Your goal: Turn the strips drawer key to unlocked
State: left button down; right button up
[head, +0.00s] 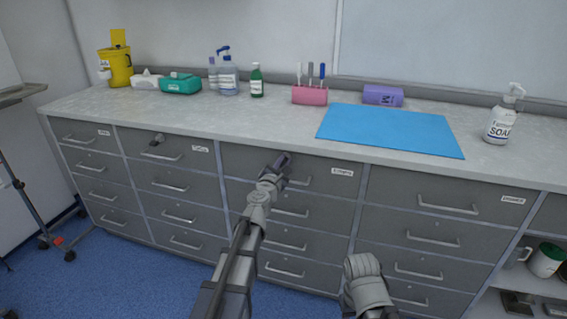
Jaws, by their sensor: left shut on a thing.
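My left gripper (281,162) is at the upper front of the top drawer (322,179) in the third column, at the height of its lock. It is shut on the drawer key, which the jaws hide, so the key's angle cannot be told. This drawer has a small white label (343,172) at its right, too small to read surely. The drawer looks closed. My right arm shows at the lower middle, but its gripper fingers do not show.
Another key (157,139) sticks out of the second column's top drawer. The grey counter (250,115) above carries a blue mat (390,130), a pink holder (310,96), a soap bottle (500,118) and other supplies. Drawer handles project below my left gripper. Open shelves stand at right.

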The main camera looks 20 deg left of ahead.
pick_arm(q)
jog(key=m, duration=0.5)
jog(key=shift+f+m, duration=0.1)
jog(key=shift+m, duration=0.3)
jog(key=m, duration=0.5)
jog(key=shift+d, duration=0.1)
jog(key=shift+m, duration=0.4)
jog(key=c, duration=0.8)
grip_release()
jog(key=shift+c, duration=0.2)
jog(key=s, duration=0.7)
jog(key=shift+s, duration=0.4)
jog(key=shift+f, duration=0.1)
